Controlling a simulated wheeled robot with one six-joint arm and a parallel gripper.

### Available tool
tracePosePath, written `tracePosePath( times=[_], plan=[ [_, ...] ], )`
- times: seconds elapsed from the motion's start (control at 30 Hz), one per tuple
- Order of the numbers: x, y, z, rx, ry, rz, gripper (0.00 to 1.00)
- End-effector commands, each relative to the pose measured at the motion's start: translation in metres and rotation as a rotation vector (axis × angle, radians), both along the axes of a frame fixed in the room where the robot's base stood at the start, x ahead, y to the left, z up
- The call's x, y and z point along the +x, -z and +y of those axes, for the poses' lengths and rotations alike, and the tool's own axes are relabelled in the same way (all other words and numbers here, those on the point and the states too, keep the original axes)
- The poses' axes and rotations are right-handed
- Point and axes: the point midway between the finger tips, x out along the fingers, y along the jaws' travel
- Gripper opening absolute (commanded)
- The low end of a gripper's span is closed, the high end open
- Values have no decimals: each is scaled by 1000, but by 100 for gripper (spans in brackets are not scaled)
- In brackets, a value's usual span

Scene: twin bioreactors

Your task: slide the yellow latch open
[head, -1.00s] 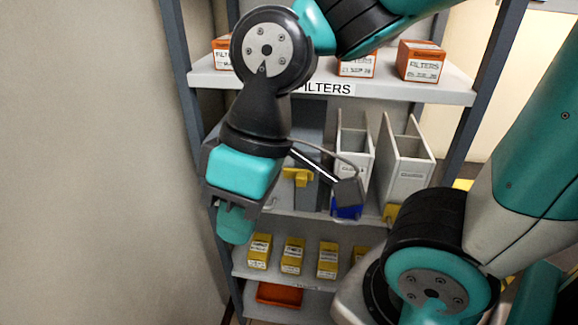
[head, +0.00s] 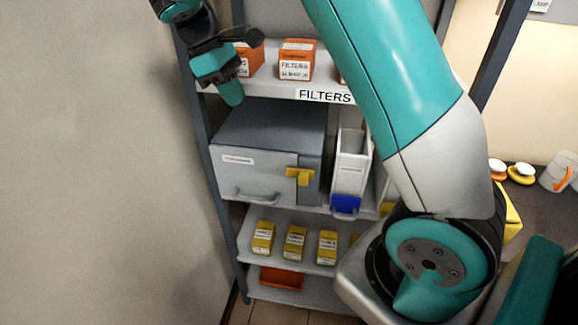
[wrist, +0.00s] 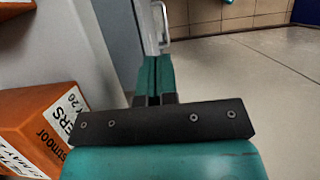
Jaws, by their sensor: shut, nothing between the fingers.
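The yellow latch (head: 300,176) is on the right part of the front of a grey box (head: 243,176) on the middle shelf in the head view. The box front is closed and has a grey handle low on it. My gripper (head: 233,94) is up at the left end of the upper shelf, above and left of the latch and well apart from it. Its teal fingers are together in the wrist view (wrist: 154,75), with nothing between them. The latch does not show in the wrist view.
Orange filter boxes (head: 296,60) stand on the upper shelf; one (wrist: 45,125) is close beside my gripper in the wrist view. A white holder with a blue front (head: 345,203) stands right of the grey box. Yellow boxes (head: 263,238) and an orange tray (head: 281,277) are below.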

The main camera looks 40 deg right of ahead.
Motion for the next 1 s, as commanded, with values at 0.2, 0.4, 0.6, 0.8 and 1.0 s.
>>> tracePosePath(
  times=[0.2,0.4,0.6,0.8,1.0],
  plan=[
    [-1,1,0,0,-1,-1,0],
    [-6,21,-5,-1,-3,0,0],
    [-19,58,-14,0,-1,3,0],
    [-32,96,-24,-1,-1,4,0],
    [-45,136,-34,1,0,4,0]
  ],
)
